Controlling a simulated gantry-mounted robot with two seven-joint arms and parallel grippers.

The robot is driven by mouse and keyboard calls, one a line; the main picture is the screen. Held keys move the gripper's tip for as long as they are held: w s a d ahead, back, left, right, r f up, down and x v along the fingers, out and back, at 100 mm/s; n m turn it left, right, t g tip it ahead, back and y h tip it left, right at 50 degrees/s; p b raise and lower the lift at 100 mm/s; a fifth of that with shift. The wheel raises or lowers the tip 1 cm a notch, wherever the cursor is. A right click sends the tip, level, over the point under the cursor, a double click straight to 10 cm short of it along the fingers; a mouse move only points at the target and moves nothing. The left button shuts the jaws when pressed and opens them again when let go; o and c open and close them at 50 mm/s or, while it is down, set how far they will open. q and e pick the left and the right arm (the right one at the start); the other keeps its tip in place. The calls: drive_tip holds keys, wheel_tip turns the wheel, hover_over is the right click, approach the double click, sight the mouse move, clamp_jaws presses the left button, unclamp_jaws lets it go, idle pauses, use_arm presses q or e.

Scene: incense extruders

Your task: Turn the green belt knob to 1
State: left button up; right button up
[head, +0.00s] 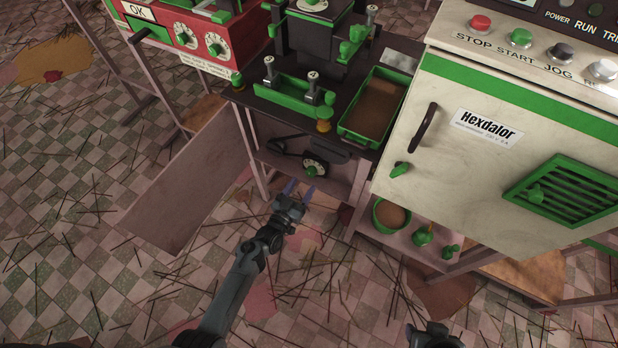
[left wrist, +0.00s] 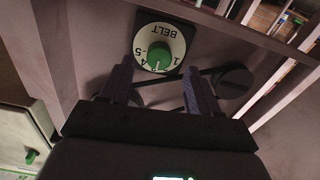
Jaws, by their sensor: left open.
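The green belt knob (head: 312,170) sits on a round white dial under the dark machine bench. In the left wrist view the green knob (left wrist: 159,56) is at the centre of the dial (left wrist: 146,41), which is marked BELT with numbers and appears upside down. The exact setting is too small to tell. My left gripper (head: 298,188) is open and empty, just below and in front of the dial. In the left wrist view its two fingers (left wrist: 158,88) point toward the dial, apart from the knob. My right gripper is not clearly shown; only a dark part of my right arm is at the bottom edge.
A dark belt and pulley (left wrist: 234,82) lie beside the dial. A white Hexdalor cabinet (head: 440,185) stands at right, with a shelf (head: 400,238) holding a green bucket (head: 379,216) below. A red machine (head: 190,48) is at upper left. Sticks litter the checkered floor (head: 60,220).

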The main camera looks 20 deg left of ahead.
sight(309, 175)
use_arm(q)
drive_tip(key=w, duration=0.1)
drive_tip(key=w+b, duration=0.1)
drive_tip(key=w, duration=0.1)
drive_tip(key=w+b, duration=0.1)
drive_tip(key=shift+w+d+f, duration=0.1)
drive_tip(key=shift+w+d, duration=0.25)
drive_tip(key=shift+w, duration=0.5)
drive_tip(key=shift+c, duration=0.2)
drive_tip(key=c, duration=1)
